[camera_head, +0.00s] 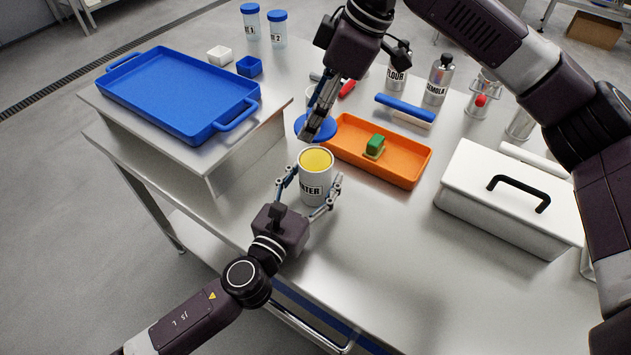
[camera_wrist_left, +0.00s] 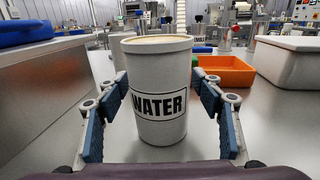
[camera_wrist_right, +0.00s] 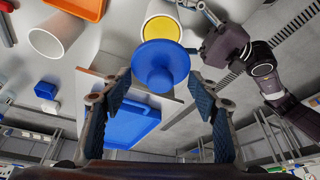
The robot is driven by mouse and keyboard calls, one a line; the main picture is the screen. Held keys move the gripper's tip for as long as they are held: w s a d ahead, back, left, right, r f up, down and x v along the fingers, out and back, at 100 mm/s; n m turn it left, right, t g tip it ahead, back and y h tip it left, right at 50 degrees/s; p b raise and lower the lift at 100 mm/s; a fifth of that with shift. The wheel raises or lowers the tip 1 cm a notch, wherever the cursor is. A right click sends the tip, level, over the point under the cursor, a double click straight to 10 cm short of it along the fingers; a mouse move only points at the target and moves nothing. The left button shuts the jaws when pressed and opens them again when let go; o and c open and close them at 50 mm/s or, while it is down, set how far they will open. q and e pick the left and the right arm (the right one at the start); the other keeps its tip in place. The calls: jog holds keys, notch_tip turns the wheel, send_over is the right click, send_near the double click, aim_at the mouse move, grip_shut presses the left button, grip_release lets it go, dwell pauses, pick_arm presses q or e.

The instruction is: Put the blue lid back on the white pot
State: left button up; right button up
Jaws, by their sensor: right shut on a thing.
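The white pot (camera_head: 316,189), labelled WATER, stands upright on the steel table, its top uncovered and yellow inside. It fills the middle of the left wrist view (camera_wrist_left: 158,80). My left gripper (camera_head: 308,190) is open, with one finger on each side of the pot; small gaps seem to show beside it. The blue round lid (camera_head: 328,132) is in my right gripper (camera_head: 314,134), just behind and above the pot's rim in the head view. In the right wrist view the lid (camera_wrist_right: 150,58) shows its knob between the fingers and overlaps the pot's yellow top (camera_wrist_right: 162,29).
An orange tray (camera_head: 405,178) with a green-topped block (camera_head: 375,143) lies right of the pot. A raised shelf at left holds a blue tray (camera_head: 175,88). A white box with a black handle (camera_head: 500,208) stands at right. The front table is clear.

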pick_arm(q)
jog(key=c, duration=1.4)
pick_arm(e)
send_over(307, 157)
jog(key=d, duration=0.2)
jog(key=shift+s+a+f, duration=0.15)
jog(key=shift+f, duration=1.1)
jog(key=shift+s+a+f, duration=0.1)
jog(key=shift+f, duration=1.15)
jog(key=shift+f, duration=0.85)
jog(key=shift+f, duration=0.65)
jog(key=o, duration=1)
jog(key=shift+r, duration=0.1)
